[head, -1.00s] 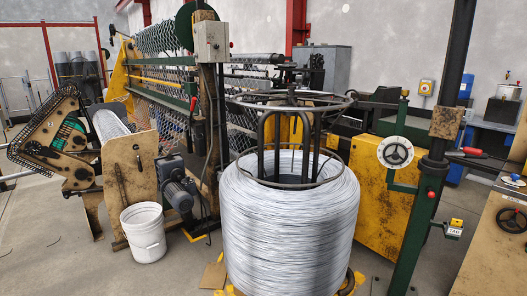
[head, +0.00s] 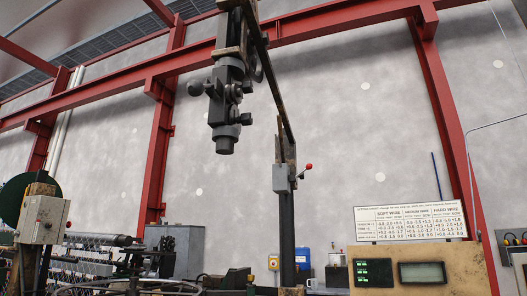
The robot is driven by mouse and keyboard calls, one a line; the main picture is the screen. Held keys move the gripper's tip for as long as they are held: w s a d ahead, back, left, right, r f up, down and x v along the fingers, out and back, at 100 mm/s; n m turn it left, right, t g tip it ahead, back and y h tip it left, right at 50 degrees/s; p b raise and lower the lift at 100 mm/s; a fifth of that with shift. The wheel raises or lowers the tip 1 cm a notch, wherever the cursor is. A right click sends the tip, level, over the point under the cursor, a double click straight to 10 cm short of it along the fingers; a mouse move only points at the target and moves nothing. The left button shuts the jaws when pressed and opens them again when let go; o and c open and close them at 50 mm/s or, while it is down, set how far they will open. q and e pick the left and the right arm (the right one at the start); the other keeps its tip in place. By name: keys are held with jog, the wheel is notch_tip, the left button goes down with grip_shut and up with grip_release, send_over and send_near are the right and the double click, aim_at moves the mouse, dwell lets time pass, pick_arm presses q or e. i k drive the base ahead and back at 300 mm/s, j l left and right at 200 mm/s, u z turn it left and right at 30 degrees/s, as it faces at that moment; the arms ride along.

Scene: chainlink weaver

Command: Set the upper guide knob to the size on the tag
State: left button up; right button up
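A dark grey mechanism (head: 226,104) with several round knobs hangs from an overhead boom at upper centre. I cannot tell whether one of these is the upper guide knob, and no size setting is readable there. A white chart board (head: 410,221) at the right has columns headed soft wire, medium wire and hard wire; its small figures are hard to read. No size tag is clearly visible. Neither of my grippers is in view.
A dark post (head: 287,235) carries a grey box (head: 282,180) with a red-knobbed lever. A tan control panel (head: 470,269) with two dark displays stands at lower right. Red steel frames (head: 164,130) line the wall. Machine tops fill the bottom edge; the floor is out of view.

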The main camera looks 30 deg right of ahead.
aim_at(247, 87)
jog(key=k+z, duration=0.2)
jog(key=z, duration=0.15)
jog(key=k+z, duration=0.25)
jog(key=z, duration=0.15)
jog(key=l, duration=0.05)
